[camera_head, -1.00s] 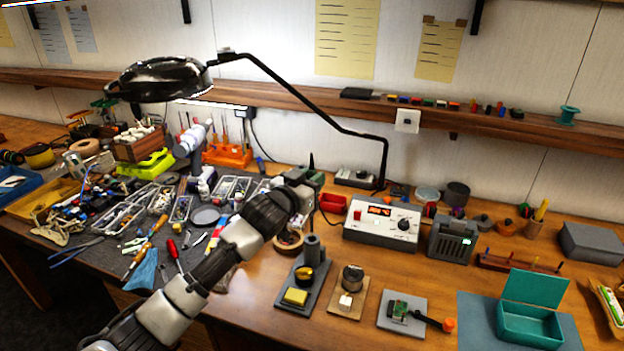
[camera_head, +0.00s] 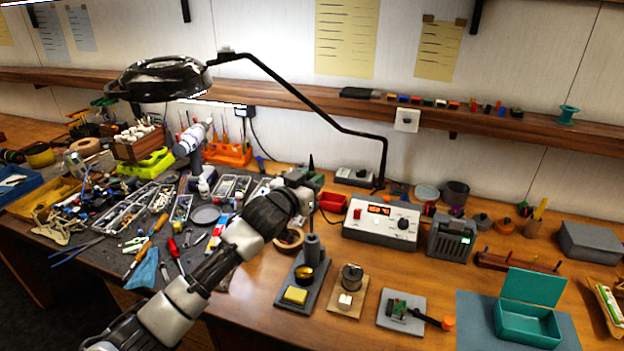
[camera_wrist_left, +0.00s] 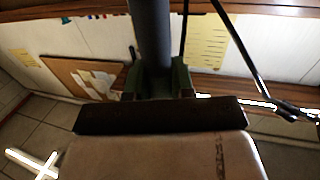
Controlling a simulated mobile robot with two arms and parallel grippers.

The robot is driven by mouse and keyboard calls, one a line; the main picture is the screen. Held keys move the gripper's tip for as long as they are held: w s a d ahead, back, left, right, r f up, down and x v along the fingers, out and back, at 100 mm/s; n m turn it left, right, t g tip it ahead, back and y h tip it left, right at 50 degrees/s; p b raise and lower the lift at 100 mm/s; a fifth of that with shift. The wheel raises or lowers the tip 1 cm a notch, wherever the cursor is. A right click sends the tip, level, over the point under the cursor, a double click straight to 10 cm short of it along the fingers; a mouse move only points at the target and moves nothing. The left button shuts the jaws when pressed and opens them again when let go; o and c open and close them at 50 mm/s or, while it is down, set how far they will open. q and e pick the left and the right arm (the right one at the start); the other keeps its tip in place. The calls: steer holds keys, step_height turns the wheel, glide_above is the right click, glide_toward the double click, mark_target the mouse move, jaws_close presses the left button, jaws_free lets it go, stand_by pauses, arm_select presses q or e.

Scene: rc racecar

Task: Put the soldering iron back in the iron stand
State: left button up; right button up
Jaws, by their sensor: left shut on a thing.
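My left gripper (camera_head: 311,180) is shut on the soldering iron (camera_wrist_left: 152,40), whose dark grey round body stands between the green fingers in the left wrist view. In the head view a thin dark end of the iron (camera_head: 311,161) points up above the fingers. The iron stand (camera_head: 289,300) is a dark base with a yellow sponge at its front, on the bench below my gripper. A dark grey upright cylinder shows above the base; I cannot tell if it belongs to the stand or the iron. My right gripper is not in view.
A soldering station (camera_head: 382,222) is right of my gripper. A wooden block with a round tin (camera_head: 352,277) and a grey plate with a circuit board (camera_head: 401,312) stand right of the stand. The lamp arm (camera_head: 300,95) crosses behind. Tools and parts crowd the left mat.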

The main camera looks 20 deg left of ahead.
arm_select(q)
steer(key=shift+f, duration=0.2)
stand_by(0.3)
steer(key=shift+f+b, duration=0.25)
steer(key=shift+b, duration=0.05)
steer(key=shift+f+b, duration=2.4)
steer(key=shift+f, duration=1.6)
steer(key=o, duration=1.3)
steer(key=shift+o, duration=0.2)
